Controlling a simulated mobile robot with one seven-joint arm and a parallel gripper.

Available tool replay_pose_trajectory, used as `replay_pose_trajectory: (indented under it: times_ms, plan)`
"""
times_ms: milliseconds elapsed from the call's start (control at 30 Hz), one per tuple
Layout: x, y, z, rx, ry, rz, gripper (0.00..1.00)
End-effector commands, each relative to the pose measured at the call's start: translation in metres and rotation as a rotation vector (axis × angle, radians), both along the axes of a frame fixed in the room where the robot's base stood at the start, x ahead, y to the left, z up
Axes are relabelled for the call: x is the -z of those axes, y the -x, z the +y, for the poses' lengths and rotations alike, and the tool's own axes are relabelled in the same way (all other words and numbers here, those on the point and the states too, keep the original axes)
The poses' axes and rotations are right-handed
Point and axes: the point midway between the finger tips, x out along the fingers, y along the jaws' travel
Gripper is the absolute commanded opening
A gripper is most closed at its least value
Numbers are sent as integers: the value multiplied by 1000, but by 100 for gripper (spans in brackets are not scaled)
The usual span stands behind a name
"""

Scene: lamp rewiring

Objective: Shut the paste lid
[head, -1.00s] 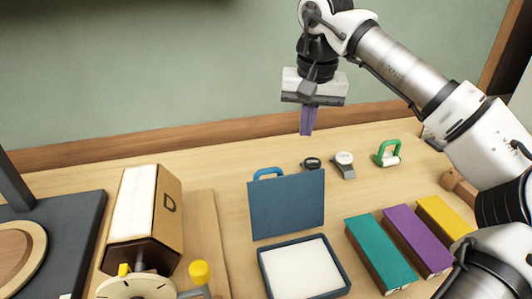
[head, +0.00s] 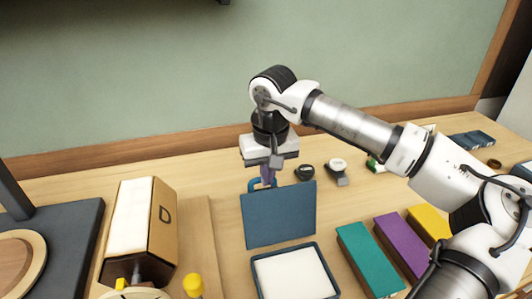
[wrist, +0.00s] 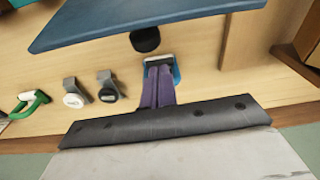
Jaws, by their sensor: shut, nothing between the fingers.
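The paste lid (head: 278,216) is a dark blue square panel standing upright at the back edge of the paste box (head: 334,275), which holds a white pad. In the wrist view the lid (wrist: 150,15) crosses the top, with a brighter blue handle (wrist: 176,72) in front of my fingers. My gripper (head: 267,176) is shut and empty, with its purple fingers pointing down behind the lid at the handle. In the wrist view my fingertips (wrist: 158,68) overlap the handle; I cannot tell whether they touch it.
Teal (head: 369,260), purple (head: 404,246) and yellow (head: 429,224) blocks stand right of the box. Small round-topped clips (head: 337,166) lie behind. A brown carton (head: 163,220) and yellow knob (head: 193,285) stand left. A black knob (wrist: 145,40) shows near the lid.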

Motion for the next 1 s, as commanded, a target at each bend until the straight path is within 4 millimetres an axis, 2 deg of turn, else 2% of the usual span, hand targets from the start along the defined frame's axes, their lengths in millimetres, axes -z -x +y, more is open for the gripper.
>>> replay_pose_trajectory:
  times_ms: [33, 200, 767, 1000]
  plan:
    - [-5, 7, -4, 1, 1, 1, 0]
    - [-7, 20, -8, 2, 1, 1, 0]
    - [-6, 24, -10, 2, -5, -15, 0]
    - [-7, 37, -14, 2, -36, -109, 0]
